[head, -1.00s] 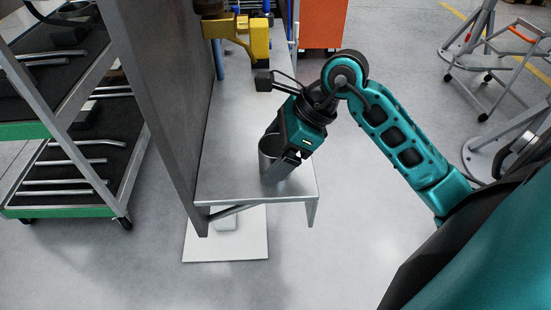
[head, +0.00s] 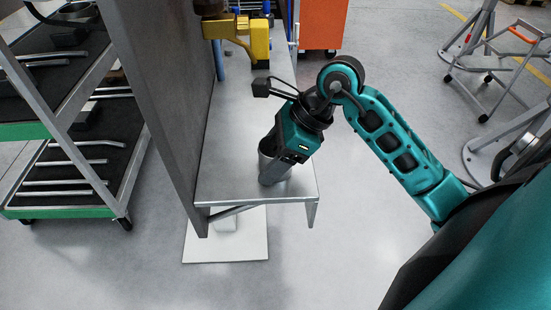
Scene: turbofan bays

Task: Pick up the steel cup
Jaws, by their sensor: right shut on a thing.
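The steel cup (head: 268,168) is a grey metal cylinder, upright near the front end of a metal shelf (head: 225,178). My right gripper (head: 272,172) reaches down to it from above and the right. It is shut on the cup, with a finger showing against the cup's right side. The body of the gripper hides part of the cup's rim. I cannot tell whether the cup's base touches the shelf. My left gripper is not in view.
A grey upright panel (head: 160,80) borders the shelf on the left. A yellow tool (head: 245,38) stands at the shelf's far end. A cart with trays (head: 75,170) is at left, an orange cabinet (head: 322,22) at the back. The shelf between tool and cup is clear.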

